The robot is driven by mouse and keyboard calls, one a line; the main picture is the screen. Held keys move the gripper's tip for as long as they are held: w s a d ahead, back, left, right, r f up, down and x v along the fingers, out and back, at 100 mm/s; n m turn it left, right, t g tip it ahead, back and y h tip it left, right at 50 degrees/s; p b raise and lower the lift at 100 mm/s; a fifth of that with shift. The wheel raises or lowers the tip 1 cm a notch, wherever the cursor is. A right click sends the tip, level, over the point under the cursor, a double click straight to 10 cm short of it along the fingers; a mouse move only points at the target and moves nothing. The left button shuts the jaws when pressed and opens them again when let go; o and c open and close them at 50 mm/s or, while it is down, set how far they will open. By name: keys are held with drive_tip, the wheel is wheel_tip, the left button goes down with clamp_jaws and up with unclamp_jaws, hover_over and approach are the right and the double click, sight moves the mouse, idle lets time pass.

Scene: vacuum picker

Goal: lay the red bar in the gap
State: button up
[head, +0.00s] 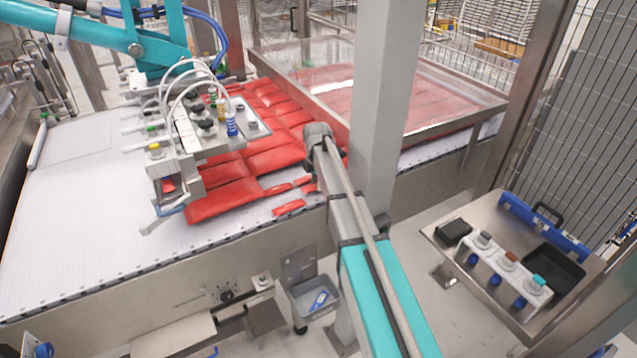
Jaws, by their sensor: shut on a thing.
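My gripper (317,150) is at the end of my arm, over the right side of the white conveyor belt (90,190). My arm hides most of its fingers. It is shut on a red bar, of which I can make out little; a bit of red (310,188) shows beside my arm. Wide red bars (227,200) lie in close rows on the belt. To the right of the front one is a gap of white belt with small red pieces (289,207) in it. I cannot tell how high the held bar is above the belt.
The vacuum picker head (205,125), with hoses and a teal arm, hangs over the left bars. A grey post (383,120) stands just right of my gripper. A clear cover (320,75) spans the bars behind. A steel side table (470,265) stands at right.

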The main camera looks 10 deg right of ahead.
drive_tip(key=shift+f+b, duration=0.55)
drive_tip(key=o, duration=1.2)
drive_tip(key=shift+c, duration=0.2)
